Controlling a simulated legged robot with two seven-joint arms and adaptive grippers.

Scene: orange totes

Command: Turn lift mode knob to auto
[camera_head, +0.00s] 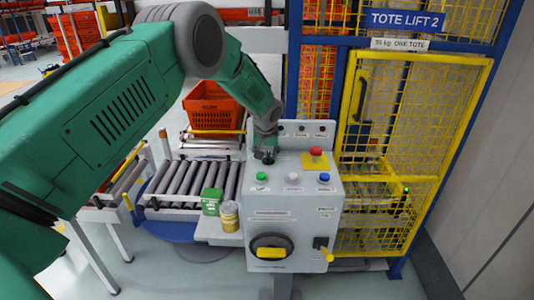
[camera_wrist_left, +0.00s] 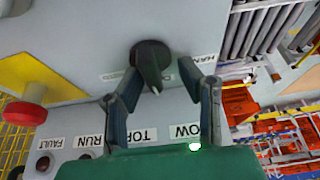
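The black lift mode knob (camera_wrist_left: 150,62) sits on the grey control panel (camera_head: 285,215). In the left wrist view its pointer, with a white tip, aims down the picture near the middle label. A label on the right starts with HAN; the label on the left (camera_wrist_left: 112,76) is too blurred to read. My left gripper (camera_wrist_left: 163,88) is open, its two fingers apart on either side of the pointer, with visible gaps. In the head view my left gripper (camera_head: 265,150) is over the panel's upper left and largely hides the knob. My right gripper is not in view.
A red mushroom button (camera_head: 315,152) and green (camera_head: 262,176), white (camera_head: 292,177) and blue (camera_head: 324,177) buttons stand close by. A yellow can (camera_head: 229,215) and green box (camera_head: 211,201) stand left, near rollers and an orange tote (camera_head: 213,105).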

